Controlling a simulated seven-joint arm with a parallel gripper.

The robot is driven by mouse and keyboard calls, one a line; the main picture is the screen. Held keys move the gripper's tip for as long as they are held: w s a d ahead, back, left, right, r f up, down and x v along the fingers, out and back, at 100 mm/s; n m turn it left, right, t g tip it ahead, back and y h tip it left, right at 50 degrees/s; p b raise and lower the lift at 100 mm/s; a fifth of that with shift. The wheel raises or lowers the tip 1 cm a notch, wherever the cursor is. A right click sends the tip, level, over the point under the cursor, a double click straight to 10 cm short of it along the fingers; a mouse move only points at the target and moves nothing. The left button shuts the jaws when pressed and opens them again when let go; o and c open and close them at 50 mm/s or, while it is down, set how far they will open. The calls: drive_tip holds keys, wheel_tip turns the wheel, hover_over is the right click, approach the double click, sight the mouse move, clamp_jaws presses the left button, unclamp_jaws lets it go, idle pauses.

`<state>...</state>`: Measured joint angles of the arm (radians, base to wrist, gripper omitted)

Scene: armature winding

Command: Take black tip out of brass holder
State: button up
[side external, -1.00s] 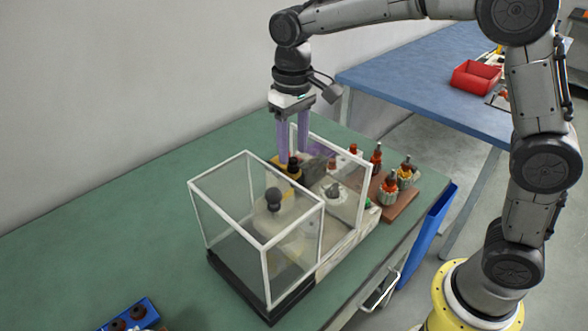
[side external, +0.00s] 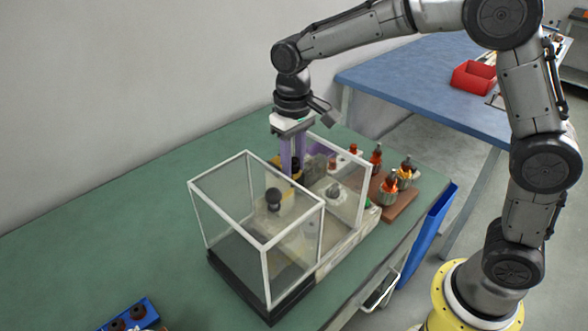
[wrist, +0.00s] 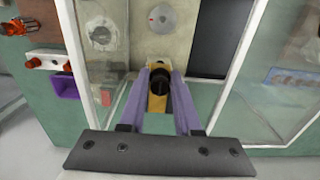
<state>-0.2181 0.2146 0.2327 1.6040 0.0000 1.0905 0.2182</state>
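The black tip (wrist: 160,83) is a dark round piece seated in the yellow brass holder (wrist: 157,104), seen between my fingers in the wrist view. In the side view the black tip (side external: 296,162) is partly hidden by my fingers and the clear guard. My gripper (side external: 292,166) has purple fingers pointing down. In the wrist view my gripper (wrist: 160,78) has one finger on each side of the tip, apart, with the holder's yellow showing between them. Whether either finger touches the tip is hard to see.
A white-framed clear guard box (side external: 255,215) stands close in front of my fingers. A second clear panel (side external: 342,180) stands to their right. Red-and-black parts stand on a brown board (side external: 398,205). A blue tray (side external: 133,316) lies front left. The green bench (side external: 110,225) is clear at left.

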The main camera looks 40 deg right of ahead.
clamp_jaws()
drive_tip(key=shift+r, duration=0.1)
drive_tip(key=shift+r, duration=2.75)
